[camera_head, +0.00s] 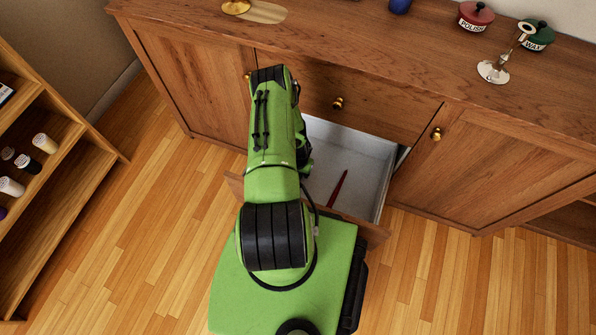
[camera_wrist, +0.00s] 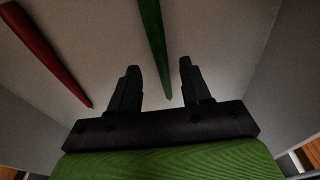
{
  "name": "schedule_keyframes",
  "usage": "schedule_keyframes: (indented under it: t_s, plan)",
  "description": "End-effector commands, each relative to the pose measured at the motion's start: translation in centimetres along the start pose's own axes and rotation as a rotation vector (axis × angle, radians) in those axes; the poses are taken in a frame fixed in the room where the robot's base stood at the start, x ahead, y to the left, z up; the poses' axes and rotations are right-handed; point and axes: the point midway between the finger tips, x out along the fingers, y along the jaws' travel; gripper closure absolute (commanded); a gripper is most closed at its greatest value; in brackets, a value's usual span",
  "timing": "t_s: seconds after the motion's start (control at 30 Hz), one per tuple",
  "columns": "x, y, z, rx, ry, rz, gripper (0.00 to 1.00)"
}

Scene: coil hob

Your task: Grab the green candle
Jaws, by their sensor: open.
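A long, thin green candle (camera_wrist: 154,45) lies in the drawer in the wrist view, tapering toward my gripper. My gripper (camera_wrist: 157,68) is open and empty, with the candle's tapered end showing between its two black fingers. I cannot tell the height between fingers and candle. In the head view my arm hides the green candle and the gripper. A red candle (camera_wrist: 45,50) lies to the left in the wrist view; it also shows in the head view (camera_head: 337,188) in the open drawer (camera_head: 372,165).
The drawer's side walls stand close on both sides. A shelf (camera_head: 60,170) with several small jars stands at left.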

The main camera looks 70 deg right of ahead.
Motion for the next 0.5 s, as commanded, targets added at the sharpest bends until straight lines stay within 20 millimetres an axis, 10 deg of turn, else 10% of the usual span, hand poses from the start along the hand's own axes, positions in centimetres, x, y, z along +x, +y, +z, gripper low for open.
schedule_keyframes:
  t_s: [0.37,0.5]
  plan:
    - [3.0,-0.1,0.0,-0.001,-0.001,0.0,0.52]
    - [3.0,-0.1,0.0,-0.001,-0.001,0.0,0.71]
